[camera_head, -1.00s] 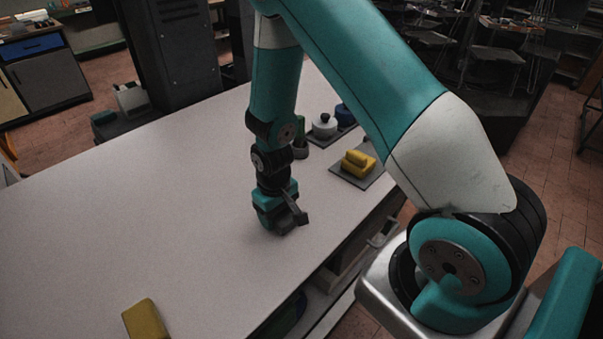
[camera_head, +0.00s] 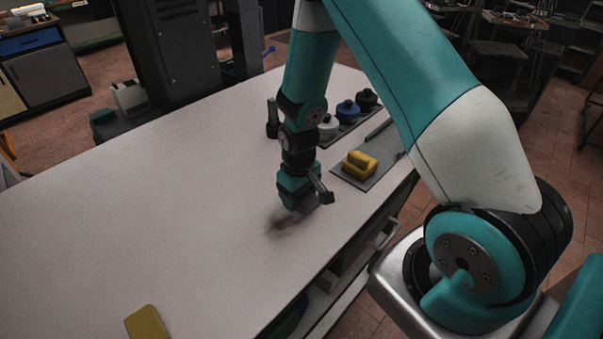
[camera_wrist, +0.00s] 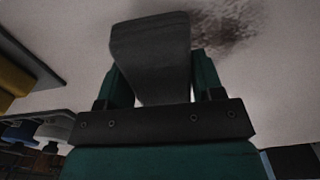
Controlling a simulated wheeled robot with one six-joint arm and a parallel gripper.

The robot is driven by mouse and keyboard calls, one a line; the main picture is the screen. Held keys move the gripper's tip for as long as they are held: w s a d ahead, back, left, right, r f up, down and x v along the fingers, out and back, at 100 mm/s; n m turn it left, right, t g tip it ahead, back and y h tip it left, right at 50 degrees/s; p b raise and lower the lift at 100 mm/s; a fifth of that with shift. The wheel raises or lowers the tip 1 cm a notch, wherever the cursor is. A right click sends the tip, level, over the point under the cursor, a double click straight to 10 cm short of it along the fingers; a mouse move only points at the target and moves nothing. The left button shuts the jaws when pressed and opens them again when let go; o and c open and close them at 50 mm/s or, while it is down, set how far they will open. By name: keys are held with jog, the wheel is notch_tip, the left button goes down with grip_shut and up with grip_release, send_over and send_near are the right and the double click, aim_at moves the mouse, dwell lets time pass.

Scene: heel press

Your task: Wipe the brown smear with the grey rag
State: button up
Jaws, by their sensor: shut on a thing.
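The brown smear (camera_head: 283,221) is a dark, blurred patch on the pale bench top (camera_head: 130,215). It also shows at the top of the wrist view (camera_wrist: 225,25). My gripper (camera_head: 302,203) points down at the bench, just right of and beyond the smear, covering part of that area. In the wrist view its teal fingers are shut on the grey rag (camera_wrist: 150,58), a dark grey block-like piece reaching out past the fingertips. The rag is low over the bench beside the smear; I cannot tell whether it touches the surface.
A yellow block (camera_head: 361,163) lies on a grey mat (camera_head: 345,179) at right. Behind it stand white (camera_head: 328,127), blue (camera_head: 347,111) and black (camera_head: 367,99) knobbed items. Another yellow piece (camera_head: 147,323) lies at the near edge. The bench's left is clear.

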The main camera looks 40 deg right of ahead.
jog(key=shift+w+r, duration=0.15)
jog(key=shift+r, duration=0.4)
jog(key=shift+r+p, duration=1.85)
jog(key=shift+r, duration=0.25)
jog(key=shift+d, duration=0.1)
